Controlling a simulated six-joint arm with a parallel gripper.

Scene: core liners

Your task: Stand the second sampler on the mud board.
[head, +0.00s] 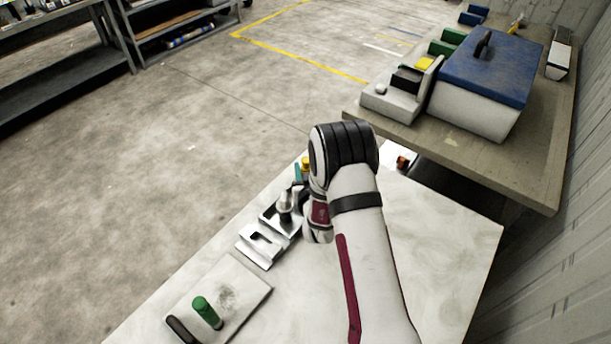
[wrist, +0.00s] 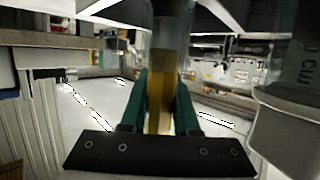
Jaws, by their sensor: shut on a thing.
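My gripper (wrist: 161,112) has its green fingers shut on a clear tube, the sampler (wrist: 163,62), with yellow-brown content, in the wrist view. In the head view my arm hides most of the gripper; a small teal part (head: 298,173) shows beyond it. The pale board with a dark smudge, which looks like the mud board (head: 246,278), lies on the near left of the table. A green cylinder (head: 207,312) is on this board. The held sampler is away from the board, on the far side of the metal blocks. Its lower end is hidden in the head view.
A slotted metal block (head: 258,247) and a metal holder with a grey upright piece (head: 285,207) stand between my gripper and the board. A blue-lidded cooler (head: 490,70) is on the back bench (head: 520,175). The table's right part (head: 440,230) is clear.

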